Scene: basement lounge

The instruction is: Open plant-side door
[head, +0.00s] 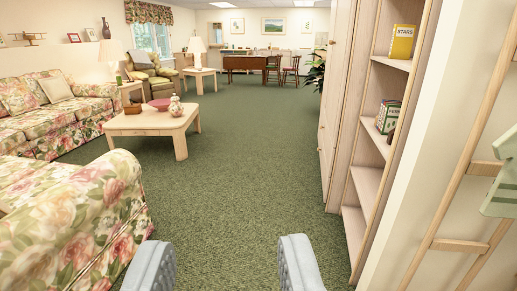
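A tall pale wood cabinet (335,105) stands along the right wall, its door fronts seen at a steep angle. Its doors look shut, though the angle makes the far one hard to judge. A small knob seems to show high on its front edge. A dark green leafy plant (316,72) shows just beyond the cabinet's far end, partly hidden by it. My gripper (225,244) is at the bottom of the view, its two grey-blue fingers wide apart with nothing between them. It is well short of the cabinet and touches nothing I can see.
Open shelves (368,180) with a yellow STARS box (402,42) and green books (387,116) adjoin the cabinet. A wooden ladder (460,245) leans at right. Floral sofas (70,225) and a coffee table (150,122) stand left. Green carpet (245,150) is clear ahead.

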